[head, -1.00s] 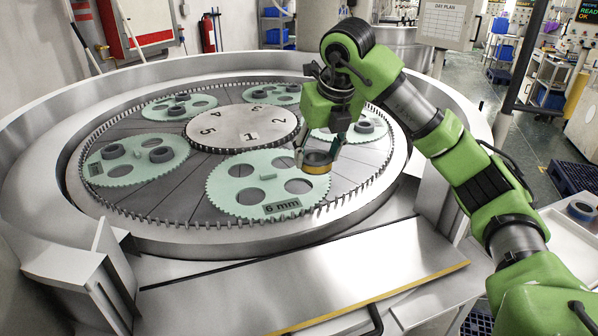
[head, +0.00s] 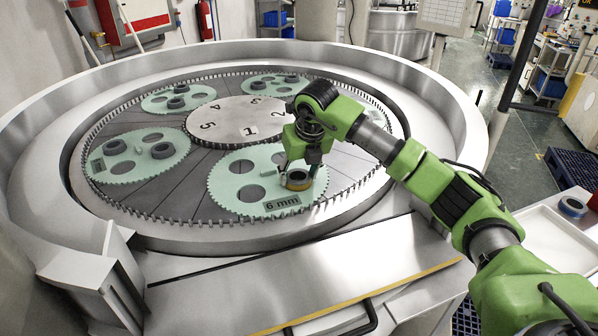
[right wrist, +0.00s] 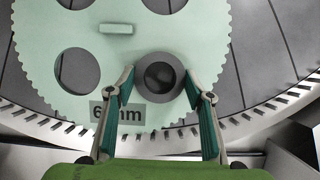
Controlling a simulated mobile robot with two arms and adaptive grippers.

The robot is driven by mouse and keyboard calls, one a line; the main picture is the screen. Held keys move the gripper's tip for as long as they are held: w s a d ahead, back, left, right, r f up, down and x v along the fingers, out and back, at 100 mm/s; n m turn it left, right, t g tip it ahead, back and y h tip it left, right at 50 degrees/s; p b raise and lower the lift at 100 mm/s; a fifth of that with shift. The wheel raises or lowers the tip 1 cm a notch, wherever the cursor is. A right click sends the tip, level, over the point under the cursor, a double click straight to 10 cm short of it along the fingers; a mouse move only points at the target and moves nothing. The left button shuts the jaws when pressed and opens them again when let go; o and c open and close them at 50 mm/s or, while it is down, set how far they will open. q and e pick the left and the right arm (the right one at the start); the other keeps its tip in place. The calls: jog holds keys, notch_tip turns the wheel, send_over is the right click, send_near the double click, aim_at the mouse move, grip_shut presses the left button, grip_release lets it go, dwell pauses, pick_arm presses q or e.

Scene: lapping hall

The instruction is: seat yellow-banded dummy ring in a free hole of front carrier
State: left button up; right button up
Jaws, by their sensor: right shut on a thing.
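The front carrier (head: 228,180) is a pale green toothed disc with a "6 mm" label; it also shows in the right wrist view (right wrist: 120,60). My right gripper (head: 300,176) is shut on the yellow-banded dummy ring (head: 298,181), a dark grey ring with a yellow side. In the right wrist view the ring (right wrist: 158,77) lies between the two fingers, over the carrier's hole nearest the label's right. It looks level; I cannot tell whether it is in the hole or just above. Three other holes show empty. My left gripper is not in view.
Other carriers, such as the left one (head: 116,170), hold dark rings. The numbered centre plate (head: 232,122) is behind the front carrier. A toothed rim and a raised metal wall (head: 440,140) surround the plate. Another ring (head: 573,207) lies on the right-hand tray.

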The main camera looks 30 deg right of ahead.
jog(key=shift+r, duration=0.1)
jog(key=o, duration=1.5)
